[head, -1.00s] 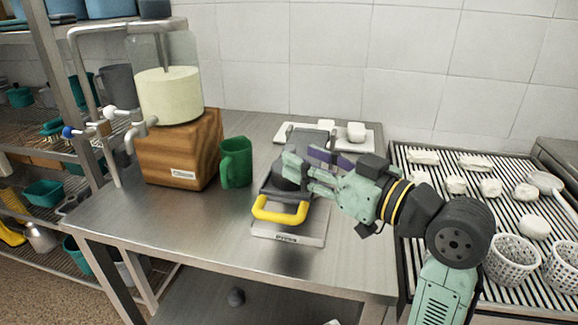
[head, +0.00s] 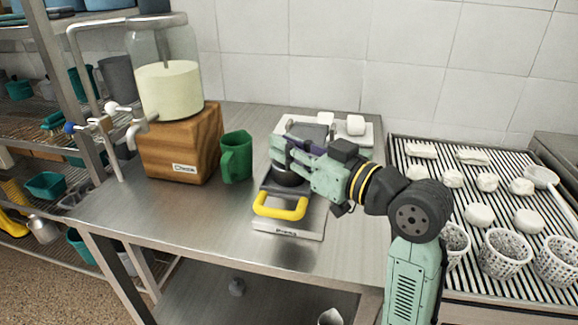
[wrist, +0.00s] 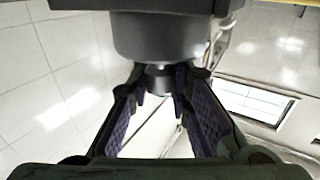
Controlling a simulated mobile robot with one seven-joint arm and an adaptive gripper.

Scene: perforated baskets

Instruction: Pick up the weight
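The weight appears to be the dark round cylinder (head: 288,179) on the flat metal appliance with the yellow handle (head: 281,206). In the wrist view the dark weight (wrist: 160,36) fills the top middle, with its narrow knob pointing down the picture. My gripper (head: 284,152) is level and reaches over the weight from the right. In the wrist view my gripper (wrist: 162,86) is open, with purple-padded fingers on either side of the knob. Gaps show between the fingers and the knob. The fingers partly hide the weight in the head view.
A green mug (head: 237,157) and a wooden-based dispenser (head: 180,147) stand to the left on the steel table (head: 195,218). White pieces on a tray (head: 366,138) lie behind. A ridged rack (head: 448,205) with dough pieces and perforated baskets (head: 505,253) is at the right.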

